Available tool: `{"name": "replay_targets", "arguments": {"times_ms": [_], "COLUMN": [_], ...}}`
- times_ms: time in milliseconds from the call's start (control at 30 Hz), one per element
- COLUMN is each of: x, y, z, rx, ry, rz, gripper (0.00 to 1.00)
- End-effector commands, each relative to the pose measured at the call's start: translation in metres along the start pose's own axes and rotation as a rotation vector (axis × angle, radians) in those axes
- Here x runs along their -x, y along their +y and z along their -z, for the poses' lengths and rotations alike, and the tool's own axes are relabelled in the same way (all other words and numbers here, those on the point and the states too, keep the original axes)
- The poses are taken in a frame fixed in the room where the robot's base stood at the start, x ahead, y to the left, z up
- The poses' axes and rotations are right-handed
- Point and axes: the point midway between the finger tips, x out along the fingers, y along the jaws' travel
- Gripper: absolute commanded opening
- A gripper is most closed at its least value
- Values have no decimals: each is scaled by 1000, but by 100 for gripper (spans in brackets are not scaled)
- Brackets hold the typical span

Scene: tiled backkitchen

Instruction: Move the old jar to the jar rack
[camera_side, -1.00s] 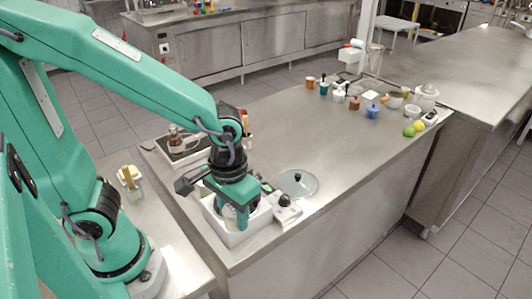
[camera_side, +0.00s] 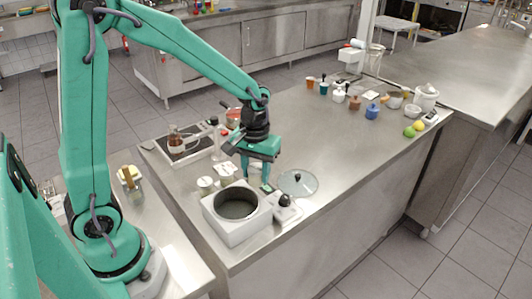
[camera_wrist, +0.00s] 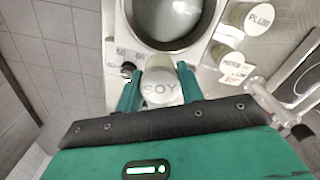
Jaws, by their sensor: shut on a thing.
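My gripper (camera_side: 258,160) is shut on a pale-lidded jar marked SOY (camera_wrist: 160,88). In the wrist view the jar sits between the two green fingers. In the side view it is small and partly hidden by my gripper, held upright behind the white unit with a round dark well (camera_side: 236,209). The well shows no jar in it. Other lidded jars stand beside the unit, one marked PLUM (camera_wrist: 258,18) and another with a blurred label (camera_wrist: 234,68). I cannot tell for certain which thing is the jar rack.
A glass lid (camera_side: 298,184) lies right of the unit. The counter middle is clear.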

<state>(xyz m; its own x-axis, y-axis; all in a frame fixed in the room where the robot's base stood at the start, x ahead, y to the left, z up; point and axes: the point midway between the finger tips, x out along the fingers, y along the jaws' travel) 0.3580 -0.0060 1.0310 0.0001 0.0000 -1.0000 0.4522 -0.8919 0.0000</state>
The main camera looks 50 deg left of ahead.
Motion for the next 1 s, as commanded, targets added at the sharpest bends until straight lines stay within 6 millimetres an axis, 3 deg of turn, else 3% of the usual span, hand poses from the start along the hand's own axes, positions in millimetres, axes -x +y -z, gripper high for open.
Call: {"name": "replay_targets", "arguments": {"times_ms": [200, 400, 600, 1000], "x": [-20, -35, -42, -47], "y": [-37, -67, -83, -85], "z": [53, 85, 98, 100], "rx": [110, 178, 208, 211], "ry": [-1, -1, 1, 0], "rz": [1, 1, 0, 0], "gripper": [13, 13, 13, 13]}}
